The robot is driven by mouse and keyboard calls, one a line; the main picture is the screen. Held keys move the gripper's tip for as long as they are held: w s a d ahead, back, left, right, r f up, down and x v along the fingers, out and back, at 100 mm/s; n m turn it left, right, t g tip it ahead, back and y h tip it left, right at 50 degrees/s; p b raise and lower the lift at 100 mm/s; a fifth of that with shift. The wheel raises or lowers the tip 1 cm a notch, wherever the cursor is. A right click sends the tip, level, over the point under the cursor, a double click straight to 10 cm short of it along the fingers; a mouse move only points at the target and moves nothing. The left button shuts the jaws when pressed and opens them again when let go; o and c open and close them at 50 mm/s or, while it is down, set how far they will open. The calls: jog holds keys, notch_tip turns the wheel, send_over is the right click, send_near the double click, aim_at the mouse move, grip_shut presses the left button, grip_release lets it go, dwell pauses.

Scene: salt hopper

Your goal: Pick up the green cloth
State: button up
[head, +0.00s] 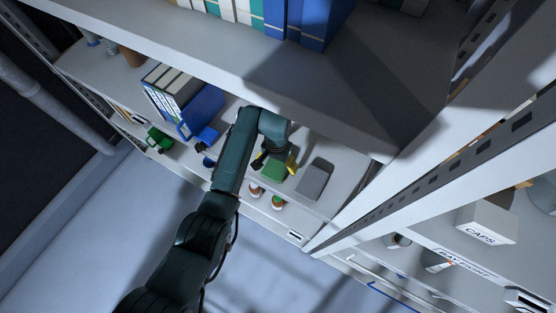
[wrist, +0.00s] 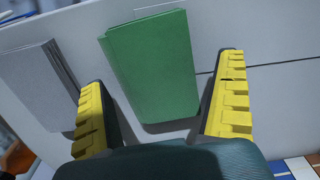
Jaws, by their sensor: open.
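The green cloth (head: 274,170) lies folded flat on the lower shelf in the head view, partly covered by my gripper. In the wrist view the green cloth (wrist: 152,68) lies just beyond the fingertips, its near end reaching between them. My gripper (head: 275,164) is open and empty. Its yellow-padded fingers stand wide apart either side of the cloth's near end in the wrist view (wrist: 165,110); contact with the cloth does not show.
A grey folded cloth (head: 315,179) lies close beside the green one. Two small jars (head: 278,201) stand near the shelf's front edge. Blue binders (head: 199,110) stand to the left. An upper shelf (head: 230,50) overhangs, and a white post (head: 420,160) rises at the right.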

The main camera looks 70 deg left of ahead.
aim_at(277, 163)
jog(key=shift+f, duration=0.4)
jog(key=shift+w, duration=0.1)
jog(key=c, duration=1)
jog(key=shift+c, duration=0.2)
notch_tip(277, 163, up, 10)
jog(key=shift+b, duration=0.4)
jog(key=shift+o, duration=1.2)
jog(key=c, duration=0.3)
jog(key=shift+a, duration=0.1)
